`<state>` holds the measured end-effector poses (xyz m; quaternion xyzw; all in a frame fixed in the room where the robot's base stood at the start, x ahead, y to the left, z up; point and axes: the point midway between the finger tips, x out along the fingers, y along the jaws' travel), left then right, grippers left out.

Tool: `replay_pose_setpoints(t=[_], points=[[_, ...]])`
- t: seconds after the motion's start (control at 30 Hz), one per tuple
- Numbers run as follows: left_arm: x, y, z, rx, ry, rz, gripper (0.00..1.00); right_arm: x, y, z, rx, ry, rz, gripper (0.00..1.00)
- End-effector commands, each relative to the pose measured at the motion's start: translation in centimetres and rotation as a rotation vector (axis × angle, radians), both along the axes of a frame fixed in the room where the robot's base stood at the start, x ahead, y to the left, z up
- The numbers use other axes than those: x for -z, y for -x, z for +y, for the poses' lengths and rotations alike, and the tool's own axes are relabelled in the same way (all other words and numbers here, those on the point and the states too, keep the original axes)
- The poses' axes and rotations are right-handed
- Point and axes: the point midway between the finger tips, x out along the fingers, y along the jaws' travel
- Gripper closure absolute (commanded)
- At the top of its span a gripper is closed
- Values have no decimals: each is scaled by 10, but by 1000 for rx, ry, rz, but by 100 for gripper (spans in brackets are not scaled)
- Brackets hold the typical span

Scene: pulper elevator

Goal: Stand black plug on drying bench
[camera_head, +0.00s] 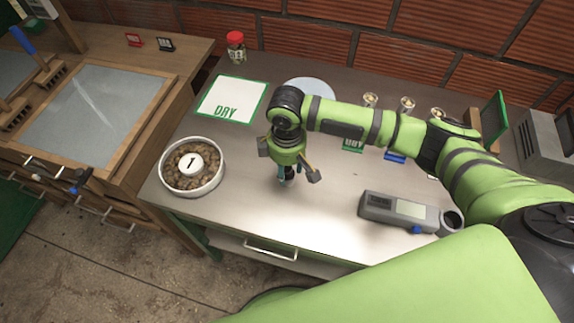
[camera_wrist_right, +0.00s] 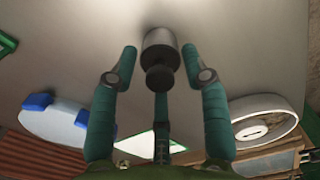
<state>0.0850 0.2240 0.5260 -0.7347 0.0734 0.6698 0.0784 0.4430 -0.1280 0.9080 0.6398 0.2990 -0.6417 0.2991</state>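The plug (camera_wrist_right: 160,78), a dark grey cylinder with a black knob, shows in the right wrist view between the fingers of my right gripper (camera_wrist_right: 159,52). A gap shows on each side of it, so the fingers are spread and apart from it. In the head view my right gripper (camera_head: 287,172) points down at the steel-topped bench (camera_head: 325,222), and only a small part of the plug (camera_head: 289,182) shows below it. The plug appears upright on the bench top. A white card (camera_head: 231,99) marked DRY with a green border lies at the back left. My left gripper is out of view.
A white bowl of beans (camera_head: 221,176) with a disc marked 1 stands left of the gripper. A grey meter (camera_head: 398,212) lies to the right. A pale round plate (camera_head: 318,86), several small cups (camera_head: 407,103) and a jar (camera_head: 236,46) stand behind. The front middle is clear.

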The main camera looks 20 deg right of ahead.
Motion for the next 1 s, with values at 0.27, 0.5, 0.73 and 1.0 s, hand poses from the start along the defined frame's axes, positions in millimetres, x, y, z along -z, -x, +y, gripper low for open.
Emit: replay_pose_setpoints(t=[0.27, 0.5, 0.73, 1.0], points=[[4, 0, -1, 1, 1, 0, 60, -17, -1, 0, -1, -1, -3, 53], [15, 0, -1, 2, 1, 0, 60, -68, -2, 1, -1, -3, -5, 53], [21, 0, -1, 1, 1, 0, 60, -109, -2, 1, 1, -2, -3, 53], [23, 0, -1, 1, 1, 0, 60, -124, -1, 0, 0, -1, 1, 53]])
